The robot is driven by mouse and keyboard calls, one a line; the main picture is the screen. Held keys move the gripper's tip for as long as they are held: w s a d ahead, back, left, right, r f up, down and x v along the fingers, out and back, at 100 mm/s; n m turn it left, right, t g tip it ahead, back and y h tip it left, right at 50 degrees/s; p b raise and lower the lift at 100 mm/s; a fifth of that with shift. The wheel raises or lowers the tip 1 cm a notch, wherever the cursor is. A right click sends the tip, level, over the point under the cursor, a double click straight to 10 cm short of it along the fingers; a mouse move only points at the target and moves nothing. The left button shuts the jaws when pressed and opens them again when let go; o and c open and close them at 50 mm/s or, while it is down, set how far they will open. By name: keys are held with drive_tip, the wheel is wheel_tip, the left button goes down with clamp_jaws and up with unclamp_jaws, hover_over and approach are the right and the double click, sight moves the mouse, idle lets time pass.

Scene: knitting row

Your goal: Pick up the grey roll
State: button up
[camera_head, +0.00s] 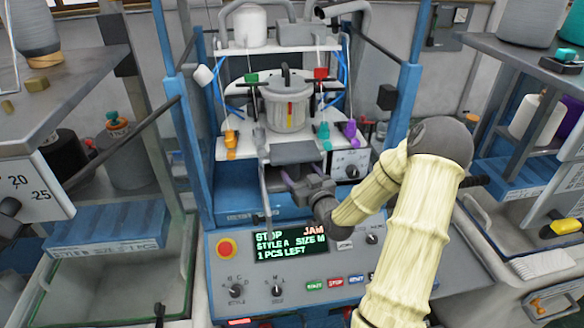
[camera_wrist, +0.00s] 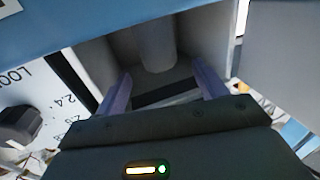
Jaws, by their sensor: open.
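My gripper (camera_head: 289,177) reaches into the front of the blue knitting machine, below its shelf. In the wrist view, its two purple fingers (camera_wrist: 162,84) are spread apart with nothing held between them. A grey rounded shape, which looks like the grey roll (camera_wrist: 155,45), lies in a grey recess just ahead of the fingertips. It lines up with the gap between them, and its far end is cut off by the blue edge above. I cannot tell whether a finger touches it. In the head view I cannot pick the roll out with certainty from the grey machine parts.
The recess walls (camera_wrist: 215,45) stand close on both sides. A control panel (camera_head: 290,262) below shows STOP and JAM, with a red button (camera_head: 227,249). A white dial box (camera_head: 350,165) is right of my gripper. Side tables (camera_head: 70,75) flank the machine.

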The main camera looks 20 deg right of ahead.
sight(296, 167)
drive_tip(key=w+p, duration=0.2)
drive_tip(key=w, duration=0.1)
drive_tip(key=shift+w+r, duration=0.15)
drive_tip(key=shift+w, duration=0.1)
drive_tip(key=shift+w+d, duration=0.1)
drive_tip(key=shift+w, duration=0.35)
drive_tip(key=shift+f, duration=0.2)
drive_tip(key=shift+c, duration=0.2)
drive_tip(key=c, duration=1)
